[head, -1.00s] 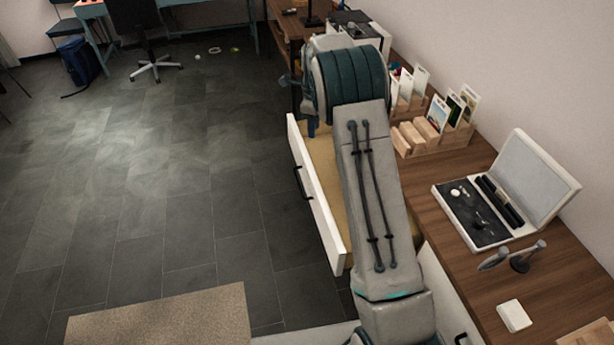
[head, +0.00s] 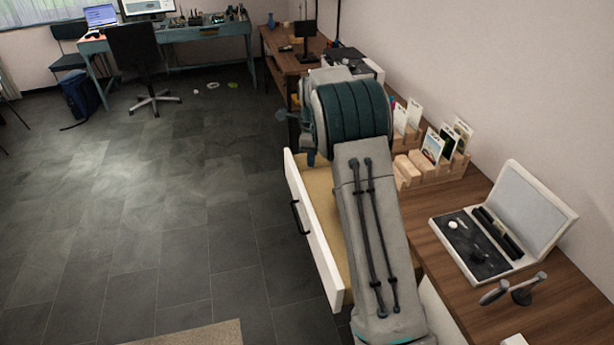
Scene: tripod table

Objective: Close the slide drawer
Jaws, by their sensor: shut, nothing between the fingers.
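The slide drawer (head: 318,236) stands pulled out from the wooden-topped cabinet on the right, its white front facing left with a dark handle (head: 299,217). Its tan inside shows between the front and my arm. My arm reaches over the drawer and hides part of it and the cabinet edge. I cannot tell whether any part of the arm touches the drawer.
The wooden tabletop (head: 451,232) holds an open case (head: 503,225), a stand with a tool (head: 514,289) and wooden card holders (head: 432,164). Dark floor left of the drawer is clear. A desk (head: 190,33) and office chair (head: 141,60) stand at the back left. A rug (head: 195,335) lies at the front.

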